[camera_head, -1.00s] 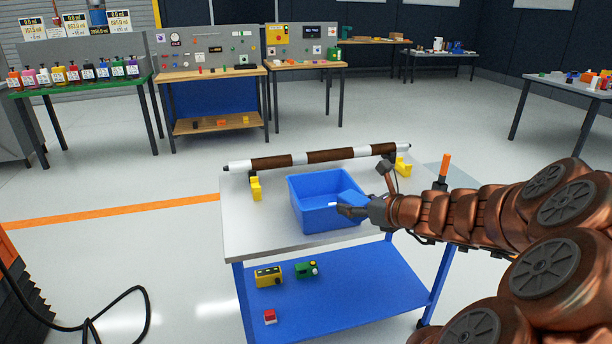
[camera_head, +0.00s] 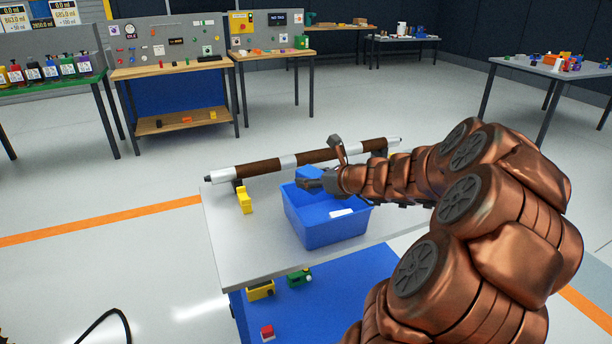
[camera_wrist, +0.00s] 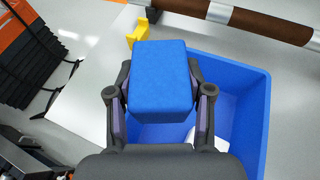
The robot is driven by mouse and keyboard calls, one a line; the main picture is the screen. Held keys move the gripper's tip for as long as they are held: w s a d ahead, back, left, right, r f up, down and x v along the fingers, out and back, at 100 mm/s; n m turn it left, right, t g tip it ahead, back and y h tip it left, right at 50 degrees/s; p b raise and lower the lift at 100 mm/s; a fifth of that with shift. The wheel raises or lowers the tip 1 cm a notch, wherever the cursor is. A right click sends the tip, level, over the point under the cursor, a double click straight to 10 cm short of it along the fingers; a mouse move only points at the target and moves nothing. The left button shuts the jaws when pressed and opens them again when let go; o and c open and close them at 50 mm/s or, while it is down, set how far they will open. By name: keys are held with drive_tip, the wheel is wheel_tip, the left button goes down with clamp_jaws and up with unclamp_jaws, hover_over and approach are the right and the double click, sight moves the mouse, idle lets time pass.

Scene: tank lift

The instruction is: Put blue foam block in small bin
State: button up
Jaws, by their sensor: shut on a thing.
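The blue foam block (camera_wrist: 160,82) is between the fingers of my gripper (camera_wrist: 160,105) in the wrist view. My gripper is shut on it. In the head view my gripper (camera_head: 310,185) is at the far left part of the blue bin (camera_head: 325,228), and a bit of the block (camera_head: 308,173) shows behind the fingers. The bin is open-topped and stands on the grey cart top. In the wrist view the block overlaps the bin's (camera_wrist: 252,110) left side, above it. A white item (camera_head: 341,213) shows inside the bin; its lower part is hidden.
A brown and white pole (camera_head: 300,158) lies along the cart's far edge, with a yellow support (camera_head: 244,200) near its left end. The cart top (camera_head: 240,250) is clear left of the bin. Yellow (camera_head: 260,290) and green (camera_head: 299,277) items sit on the lower shelf.

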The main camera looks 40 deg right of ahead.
drive_tip(key=w+d+f, duration=0.3)
drive_tip(key=w+f, duration=0.1)
drive_tip(key=w, duration=0.3)
drive_tip(key=shift+w+d+f, duration=0.15)
drive_tip(key=shift+w+d, duration=0.15)
drive_tip(key=shift+f+b, duration=0.3)
drive_tip(key=shift+f, duration=0.3)
drive_tip(key=o, duration=0.9)
drive_tip(key=shift+o, duration=0.2)
drive_tip(key=shift+r, duration=0.1)
drive_tip(key=p+v, duration=0.1)
drive_tip(key=v, duration=1.1)
drive_tip(key=shift+r, duration=0.45)
